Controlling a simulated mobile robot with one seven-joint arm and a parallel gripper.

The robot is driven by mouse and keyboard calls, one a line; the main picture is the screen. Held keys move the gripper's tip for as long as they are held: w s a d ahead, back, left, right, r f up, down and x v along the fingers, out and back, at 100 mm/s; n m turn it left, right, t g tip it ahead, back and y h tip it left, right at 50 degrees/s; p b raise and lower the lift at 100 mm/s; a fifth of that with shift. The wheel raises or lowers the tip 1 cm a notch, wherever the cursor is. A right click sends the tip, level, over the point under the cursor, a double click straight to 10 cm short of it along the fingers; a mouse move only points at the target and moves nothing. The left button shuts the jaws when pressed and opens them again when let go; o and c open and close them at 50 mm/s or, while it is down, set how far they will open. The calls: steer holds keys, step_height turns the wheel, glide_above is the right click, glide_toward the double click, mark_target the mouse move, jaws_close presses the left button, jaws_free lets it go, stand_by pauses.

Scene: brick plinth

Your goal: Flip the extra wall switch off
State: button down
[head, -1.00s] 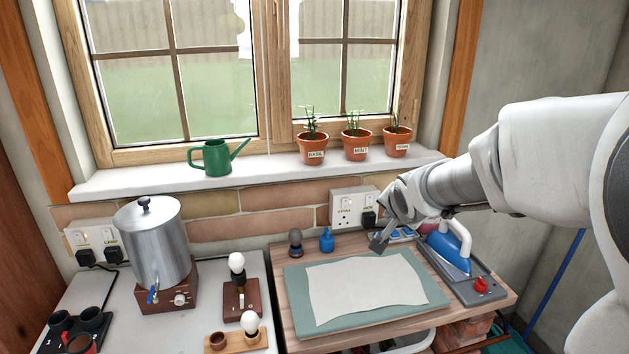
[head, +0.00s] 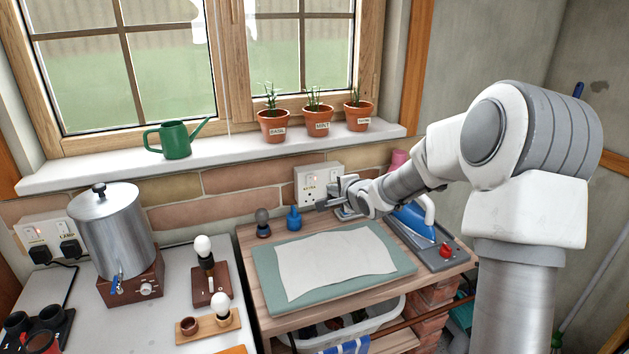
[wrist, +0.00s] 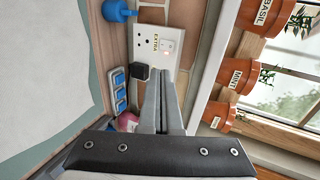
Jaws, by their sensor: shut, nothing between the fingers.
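The double socket plate (head: 305,182) is on the brick wall above the wooden worktop. In the wrist view it shows turned sideways, with the EXTRA label (wrist: 155,43) beside an empty socket and the extra wall switch (wrist: 169,44) near a small red glow. I cannot tell the rocker's exact tilt. My gripper (head: 322,205) is in front of the plate's lower part. In the wrist view its closed fingers (wrist: 164,74) point at the plate, over the plugged half beside the extra half. The fingers are empty. I cannot tell whether they touch the plate.
A black plug (wrist: 139,71) fills the plate's other socket. A blue bottle (head: 294,218) and a dark-knobbed item (head: 263,222) stand left of my gripper. The blue iron (head: 412,221) is right. Potted plants (head: 318,120) line the sill above. Cloth (head: 335,262) covers the mat.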

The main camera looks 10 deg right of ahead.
glide_toward(311, 176)
steer(key=w+f, duration=0.4)
steer(key=shift+w+a+r, duration=0.1)
steer(key=shift+w+a, duration=0.15)
steer(key=shift+w, duration=0.2)
steer(key=shift+w+a+r, duration=0.15)
steer(key=shift+w+a, duration=0.1)
steer(key=shift+w, duration=0.2)
steer(key=shift+w+r+p, duration=0.2)
steer(key=shift+p, duration=0.25)
steer(key=shift+w+f, duration=0.1)
